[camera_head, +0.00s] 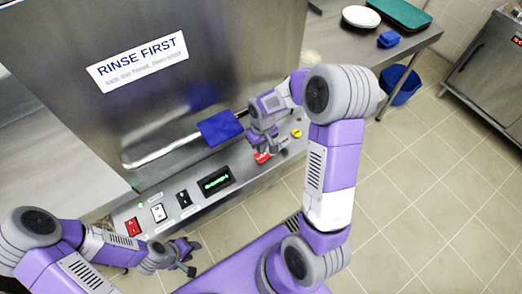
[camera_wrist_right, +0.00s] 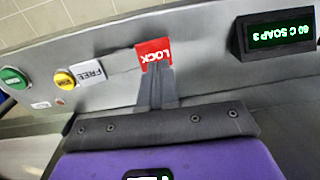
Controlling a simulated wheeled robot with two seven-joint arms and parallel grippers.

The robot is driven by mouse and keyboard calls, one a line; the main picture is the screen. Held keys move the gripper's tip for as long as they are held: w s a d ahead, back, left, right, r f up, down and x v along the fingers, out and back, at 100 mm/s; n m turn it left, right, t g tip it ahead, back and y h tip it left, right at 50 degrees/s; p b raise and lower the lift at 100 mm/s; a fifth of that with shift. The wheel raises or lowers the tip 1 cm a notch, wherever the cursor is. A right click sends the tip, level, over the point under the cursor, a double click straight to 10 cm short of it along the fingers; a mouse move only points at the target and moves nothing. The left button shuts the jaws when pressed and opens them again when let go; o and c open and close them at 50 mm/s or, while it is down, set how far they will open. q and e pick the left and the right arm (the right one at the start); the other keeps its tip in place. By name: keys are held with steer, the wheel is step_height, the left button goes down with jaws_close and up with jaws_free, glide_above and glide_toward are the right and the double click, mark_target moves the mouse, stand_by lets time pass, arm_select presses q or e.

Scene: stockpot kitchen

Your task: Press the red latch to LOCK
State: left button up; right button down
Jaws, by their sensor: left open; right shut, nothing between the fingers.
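The red LOCK piece (camera_wrist_right: 154,50) shows in the right wrist view as a small red plate with white lettering on the metal panel, just beyond my fingertips. In the head view it is a red patch (camera_head: 262,157) partly hidden by my right gripper (camera_head: 268,148). A white FREE label (camera_wrist_right: 90,72) lies to its left in the wrist view. My right gripper (camera_wrist_right: 155,72) is shut and empty, its tips overlapping the plate's lower edge; I cannot tell whether they touch. My left gripper (camera_head: 191,258) is open and empty near the panel's front left.
A yellow button (camera_wrist_right: 65,80), a green button (camera_wrist_right: 14,78) and a green-lit display (camera_wrist_right: 279,37) flank the latch. Switches, one red (camera_head: 133,226), line the panel's left. A blue grip (camera_head: 220,128) sits on the door's bar. A blue bucket (camera_head: 400,85) stands behind right.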

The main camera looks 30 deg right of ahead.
step_height(320, 180, up, 3)
steer(key=shift+r, duration=0.1)
stand_by(0.6)
